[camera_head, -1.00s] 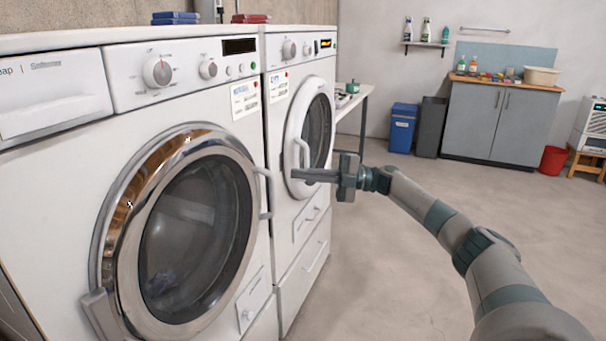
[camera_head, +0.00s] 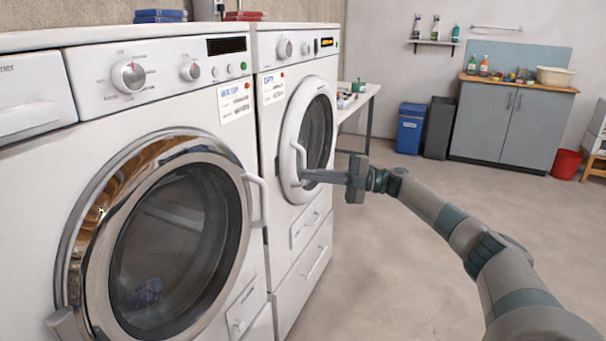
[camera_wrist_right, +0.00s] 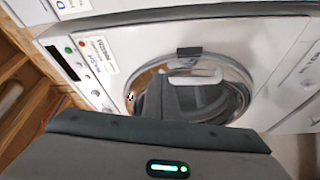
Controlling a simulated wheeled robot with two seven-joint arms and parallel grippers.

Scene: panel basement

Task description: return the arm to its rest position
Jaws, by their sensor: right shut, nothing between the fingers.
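My right arm (camera_head: 455,225) reaches in from the lower right in the head view. Its gripper (camera_head: 306,177) is shut and empty, with the fingers pointing left. In the picture the fingertips overlap the lower end of the white door handle on the far machine (camera_head: 330,190); I cannot tell whether they touch it. That machine's round door (camera_head: 317,130) looks closed. The right wrist view looks at a white machine front with a round door (camera_wrist_right: 240,85), beyond dark gripper parts.
The near washer (camera_head: 90,150), with a chrome-rimmed round door and a handle (camera_head: 258,200), fills the left. A table (camera_head: 362,95), a blue bin (camera_head: 410,128), a grey bin (camera_head: 439,127) and a cabinet (camera_head: 505,120) stand behind.

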